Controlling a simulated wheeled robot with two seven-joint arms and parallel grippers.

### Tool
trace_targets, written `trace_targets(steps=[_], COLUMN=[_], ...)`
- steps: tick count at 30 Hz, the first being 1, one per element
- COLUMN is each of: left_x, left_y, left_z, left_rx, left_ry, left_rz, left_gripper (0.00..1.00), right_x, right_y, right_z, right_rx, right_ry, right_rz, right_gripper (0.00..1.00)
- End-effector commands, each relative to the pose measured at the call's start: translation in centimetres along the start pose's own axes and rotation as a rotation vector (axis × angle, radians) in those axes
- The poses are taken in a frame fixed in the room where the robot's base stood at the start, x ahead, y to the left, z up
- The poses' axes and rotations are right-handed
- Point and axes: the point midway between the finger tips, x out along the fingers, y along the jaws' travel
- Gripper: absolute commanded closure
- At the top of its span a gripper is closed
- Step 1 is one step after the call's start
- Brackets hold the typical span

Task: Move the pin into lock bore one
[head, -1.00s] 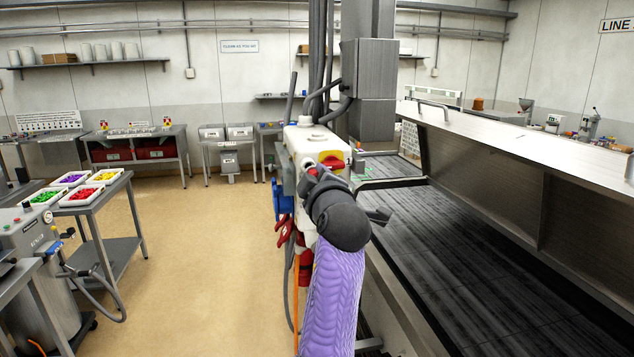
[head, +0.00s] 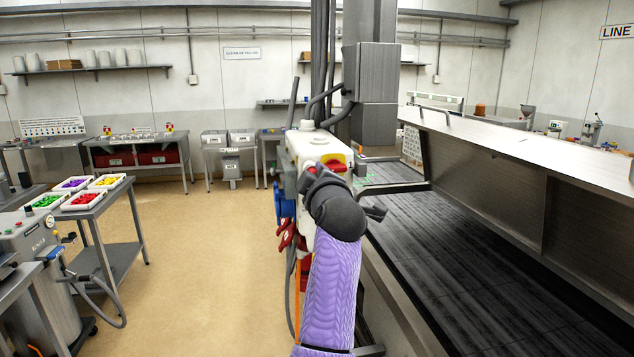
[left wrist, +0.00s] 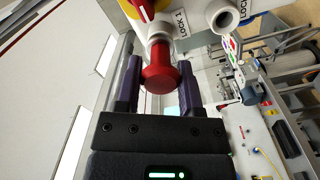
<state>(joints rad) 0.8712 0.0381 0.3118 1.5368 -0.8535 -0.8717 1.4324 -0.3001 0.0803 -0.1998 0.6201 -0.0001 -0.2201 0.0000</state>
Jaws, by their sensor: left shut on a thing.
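In the left wrist view, my left gripper (left wrist: 160,72) has its two dark purple fingers on either side of the red pin (left wrist: 160,80) and is shut on it. The pin's round red head faces the camera. Its other end points at the white round collar of lock bore one (left wrist: 156,28), beside the "LOCK 1" label. I cannot tell how far the pin is inside the bore. In the head view, my purple-sleeved arm reaches the white lock box (head: 318,145), and its dark wrist hides the pin and fingers. My right gripper is not in view.
A second white bore (left wrist: 222,18) opens beside lock one. Blue sockets (head: 284,207) and red parts hang on the box's left side. A conveyor bed (head: 470,270) under a steel hood (head: 500,165) lies to the right. Open floor (head: 200,260) lies left.

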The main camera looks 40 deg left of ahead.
Motion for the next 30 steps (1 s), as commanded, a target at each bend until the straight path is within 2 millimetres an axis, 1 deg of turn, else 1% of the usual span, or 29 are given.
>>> trace_targets(steps=[8,9,11,12,15,23,26,30], left_x=[0.6,0.7,0.7,0.7,0.7,0.4,-1.1,-4.5], left_y=[0.0,0.0,0.0,0.0,0.0,-0.1,-0.2,-0.4], left_z=[0.0,0.0,0.0,0.0,0.0,0.1,0.2,0.3], left_rx=[-0.001,-0.001,-0.001,-0.001,-0.001,-0.001,-0.004,-0.007], left_ry=[0.0,0.0,0.0,-0.001,-0.001,-0.001,-0.001,-0.003], left_rz=[0.0,0.0,0.0,0.0,0.0,0.001,0.002,0.002], left_gripper=[1.0,0.5,0.37,0.29,0.11,0.11,0.11,0.11], right_x=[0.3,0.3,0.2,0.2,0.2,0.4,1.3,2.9], right_y=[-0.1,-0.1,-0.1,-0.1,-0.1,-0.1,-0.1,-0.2], right_z=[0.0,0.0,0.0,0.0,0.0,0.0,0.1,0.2], right_rx=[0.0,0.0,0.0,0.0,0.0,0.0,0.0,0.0], right_ry=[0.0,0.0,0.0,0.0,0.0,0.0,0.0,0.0], right_rz=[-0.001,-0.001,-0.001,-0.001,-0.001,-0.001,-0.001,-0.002], right_gripper=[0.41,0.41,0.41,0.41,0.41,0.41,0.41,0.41])
